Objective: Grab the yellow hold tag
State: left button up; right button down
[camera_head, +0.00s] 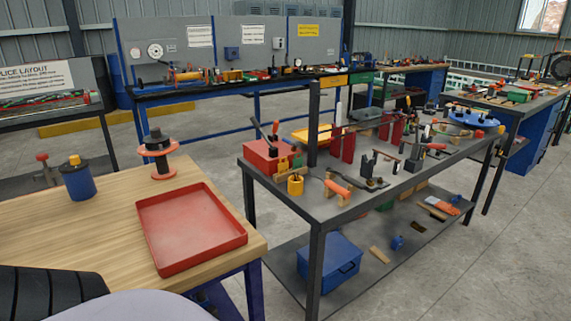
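I cannot pick out the yellow hold tag with certainty. Neither my left nor my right gripper shows. The dark ribbed part and the pale rounded surface at the bottom left look like parts of my own body.
An empty red tray (191,226) lies on the wooden table (120,215) near a blue can (78,181) and an orange-and-black spool (158,153). A red box (268,160) and a yellow cup (295,185) stand on the metal bench. A dark post rises there. Concrete floor is open at right.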

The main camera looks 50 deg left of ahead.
aim_at(283, 168)
jog(key=i+l+u, duration=0.15)
jog(key=i+u, duration=0.2)
jog(key=i+l+u, duration=0.3)
jog(key=i, duration=0.15)
